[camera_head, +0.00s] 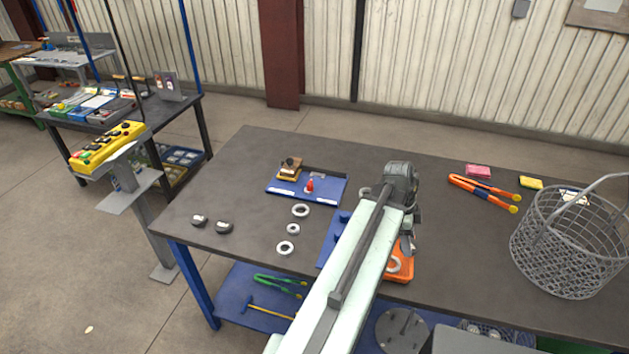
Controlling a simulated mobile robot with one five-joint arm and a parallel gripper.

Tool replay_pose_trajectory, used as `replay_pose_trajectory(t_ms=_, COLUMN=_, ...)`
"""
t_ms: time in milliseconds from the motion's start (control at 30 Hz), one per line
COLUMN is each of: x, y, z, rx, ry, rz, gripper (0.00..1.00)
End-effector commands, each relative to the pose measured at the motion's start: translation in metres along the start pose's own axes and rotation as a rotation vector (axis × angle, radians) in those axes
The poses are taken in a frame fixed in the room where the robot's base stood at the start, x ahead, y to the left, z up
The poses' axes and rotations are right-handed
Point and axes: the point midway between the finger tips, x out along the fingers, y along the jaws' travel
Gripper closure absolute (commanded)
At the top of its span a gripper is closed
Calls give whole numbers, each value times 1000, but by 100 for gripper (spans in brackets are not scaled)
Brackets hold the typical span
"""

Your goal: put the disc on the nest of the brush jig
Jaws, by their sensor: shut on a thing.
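My gripper (407,246) points down over an orange tray (402,275) on the dark table, right of my arm. It is shut on a disc, mostly hidden by the gripper and arm. A pale ring-shaped disc (393,265) shows in the tray, just below and left of the fingers. The jig that looks like the brush jig (335,188) is a blue plate further back and left, apart from my gripper. It carries a brown block with a dark knob (290,169) and a red cone (309,185). I cannot make out its nest clearly.
A second blue fixture (328,245) is partly hidden behind my arm. Several loose rings (293,229) lie left of it, with two dark pieces (223,227) further left. The table's back left is clear.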

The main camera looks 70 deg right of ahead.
Motion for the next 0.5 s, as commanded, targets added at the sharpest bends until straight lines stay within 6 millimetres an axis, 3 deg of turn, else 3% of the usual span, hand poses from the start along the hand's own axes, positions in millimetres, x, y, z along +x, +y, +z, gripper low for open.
replay_pose_trajectory(t_ms=33, x=-13, y=-28, z=16, rx=-76, ry=-3, rz=-23, gripper=100)
replay_pose_trajectory(t_ms=167, x=-40, y=-84, z=68, rx=-293, ry=-11, rz=-86, gripper=100)
replay_pose_trajectory(t_ms=300, x=-75, y=-144, z=142, rx=-556, ry=-13, rz=-163, gripper=100)
replay_pose_trajectory(t_ms=500, x=-127, y=-206, z=258, rx=-910, ry=-3, rz=-272, gripper=100)
